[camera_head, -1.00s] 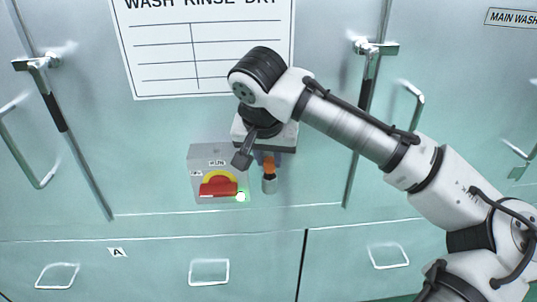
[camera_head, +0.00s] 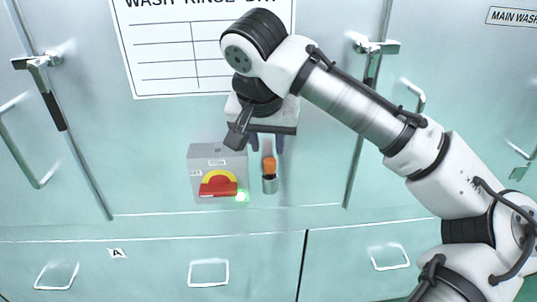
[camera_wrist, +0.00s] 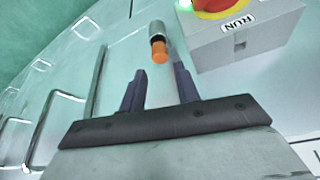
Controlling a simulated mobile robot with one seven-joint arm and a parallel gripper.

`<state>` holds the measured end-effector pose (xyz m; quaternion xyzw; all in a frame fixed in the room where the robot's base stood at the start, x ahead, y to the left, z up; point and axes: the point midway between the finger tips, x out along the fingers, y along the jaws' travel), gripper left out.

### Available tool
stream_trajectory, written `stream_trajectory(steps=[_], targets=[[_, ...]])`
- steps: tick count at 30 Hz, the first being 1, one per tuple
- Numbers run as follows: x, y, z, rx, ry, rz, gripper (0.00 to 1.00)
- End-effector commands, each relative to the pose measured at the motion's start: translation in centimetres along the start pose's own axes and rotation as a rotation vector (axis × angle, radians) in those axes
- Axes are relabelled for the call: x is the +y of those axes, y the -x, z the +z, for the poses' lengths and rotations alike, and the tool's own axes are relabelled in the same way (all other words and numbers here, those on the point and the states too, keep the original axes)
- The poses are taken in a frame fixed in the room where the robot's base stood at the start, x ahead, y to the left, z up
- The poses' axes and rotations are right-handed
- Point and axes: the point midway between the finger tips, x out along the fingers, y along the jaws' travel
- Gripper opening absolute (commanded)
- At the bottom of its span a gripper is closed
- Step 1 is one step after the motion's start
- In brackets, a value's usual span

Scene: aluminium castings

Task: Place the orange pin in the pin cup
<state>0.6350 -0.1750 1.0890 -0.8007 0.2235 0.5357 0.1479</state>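The orange pin (camera_head: 269,165) stands in the pin cup (camera_head: 270,184), a small grey metal cup on the front of the pale green cabinet. Its orange top sticks up out of the cup. In the wrist view the orange pin (camera_wrist: 160,54) and the cup (camera_wrist: 156,31) lie beyond my fingertips. My gripper (camera_head: 267,148) is just above the pin in the head view, with its fingers spread. In the wrist view my gripper (camera_wrist: 158,72) is open and empty, with a gap between its fingertips and the pin.
A grey switch box (camera_head: 205,160) with a red and yellow rotary handle (camera_head: 219,186) and a green light sits close to the left of the cup. Door latches (camera_head: 376,48) and drawer handles (camera_head: 209,271) stick out from the cabinet.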

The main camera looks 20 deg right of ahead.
Motion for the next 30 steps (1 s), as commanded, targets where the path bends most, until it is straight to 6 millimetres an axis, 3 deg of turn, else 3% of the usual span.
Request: stream_trajectory(steps=[6, 12, 30], targets=[[-0.1, 4.4, 0.0, 0.001, 0.000, -0.001, 0.32], [0.0, 6.7, 0.0, 0.001, -0.001, 0.002, 0.32], [0.0, 7.1, 0.0, -0.001, 0.000, 0.000, 0.32]])
